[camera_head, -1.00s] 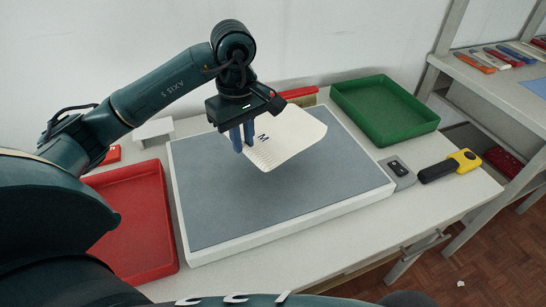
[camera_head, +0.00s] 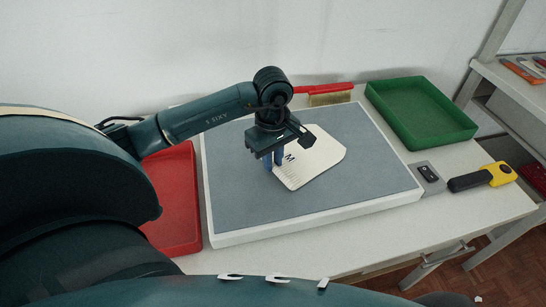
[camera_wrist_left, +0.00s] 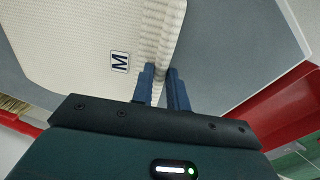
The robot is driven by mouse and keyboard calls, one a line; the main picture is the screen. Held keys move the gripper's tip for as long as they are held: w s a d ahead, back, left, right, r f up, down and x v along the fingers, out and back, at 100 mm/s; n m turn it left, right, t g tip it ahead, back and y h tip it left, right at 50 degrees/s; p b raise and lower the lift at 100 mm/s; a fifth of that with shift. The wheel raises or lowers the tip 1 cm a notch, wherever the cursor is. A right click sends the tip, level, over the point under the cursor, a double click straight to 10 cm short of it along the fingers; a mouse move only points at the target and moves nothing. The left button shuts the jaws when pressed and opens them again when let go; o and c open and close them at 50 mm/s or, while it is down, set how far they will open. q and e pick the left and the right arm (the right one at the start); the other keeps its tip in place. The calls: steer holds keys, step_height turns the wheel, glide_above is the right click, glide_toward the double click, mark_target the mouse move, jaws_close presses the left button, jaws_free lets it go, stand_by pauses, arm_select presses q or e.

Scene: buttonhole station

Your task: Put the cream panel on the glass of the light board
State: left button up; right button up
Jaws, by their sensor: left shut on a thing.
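The cream panel (camera_head: 318,158), marked with a letter M, lies low over the grey glass (camera_head: 235,190) of the white-framed light board (camera_head: 310,218), near its middle. It looks about level; I cannot tell whether it touches the glass. My left gripper (camera_head: 274,163) points down with its blue fingers shut on the panel's left edge. In the left wrist view the fingers (camera_wrist_left: 161,75) pinch the ribbed edge of the panel (camera_wrist_left: 85,35) beside the M label. My right gripper is not in view.
A red tray (camera_head: 173,205) stands left of the board, partly hidden by my arm. A green tray (camera_head: 421,108) stands at the back right. A red-handled brush (camera_head: 330,95) lies behind the board. A grey switch box (camera_head: 427,175) and a yellow-black tool (camera_head: 484,178) lie at right.

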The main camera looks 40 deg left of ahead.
arm_select(q)
steer(key=shift+f, duration=0.1)
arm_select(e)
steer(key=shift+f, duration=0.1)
arm_select(q)
steer(key=shift+f+b, duration=0.2)
steer(key=shift+b, duration=0.1)
steer(key=o, duration=0.6)
steer(key=shift+r, duration=0.15)
steer(key=shift+o, duration=1)
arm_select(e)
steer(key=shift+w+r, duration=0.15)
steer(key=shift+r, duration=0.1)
